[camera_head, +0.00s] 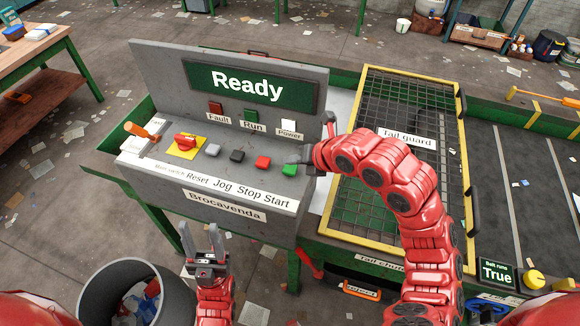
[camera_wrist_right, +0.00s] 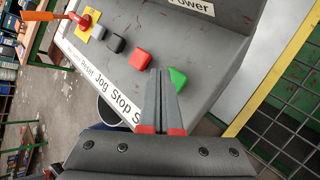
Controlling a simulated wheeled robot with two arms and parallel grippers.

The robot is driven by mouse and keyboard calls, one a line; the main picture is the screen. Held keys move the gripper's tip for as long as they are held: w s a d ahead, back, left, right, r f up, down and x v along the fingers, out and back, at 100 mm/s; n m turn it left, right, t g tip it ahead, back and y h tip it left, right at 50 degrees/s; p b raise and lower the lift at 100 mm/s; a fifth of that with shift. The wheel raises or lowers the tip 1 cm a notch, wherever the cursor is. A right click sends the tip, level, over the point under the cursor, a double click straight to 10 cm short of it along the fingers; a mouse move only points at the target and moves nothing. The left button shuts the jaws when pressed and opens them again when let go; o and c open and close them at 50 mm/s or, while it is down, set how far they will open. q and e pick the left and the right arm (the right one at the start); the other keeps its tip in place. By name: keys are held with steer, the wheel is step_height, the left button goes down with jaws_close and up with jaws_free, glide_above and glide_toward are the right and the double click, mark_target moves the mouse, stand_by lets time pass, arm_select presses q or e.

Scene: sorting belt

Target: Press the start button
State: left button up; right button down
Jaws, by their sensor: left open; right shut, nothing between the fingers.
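The green start button (camera_head: 289,170) sits at the right end of the button row on the grey control panel (camera_head: 312,110), above the word Start. My right gripper (camera_head: 300,156) is shut and empty, just beside the start button at the panel's right edge. In the right wrist view, the shut fingertips (camera_wrist_right: 160,75) lie next to the start button (camera_wrist_right: 177,79), between it and the red stop button (camera_wrist_right: 139,60). I cannot tell whether they touch it. My left gripper (camera_head: 213,240) is open and empty, low in front of the panel. The panel's display (camera_head: 250,87) reads Ready.
A yellow-framed tail guard (camera_head: 365,130) stands right of the panel. A bin (camera_head: 108,275) with scraps stands at front left.

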stand_by(0.3)
steer(key=shift+f+b, duration=0.4)
steer(key=shift+b, duration=0.65)
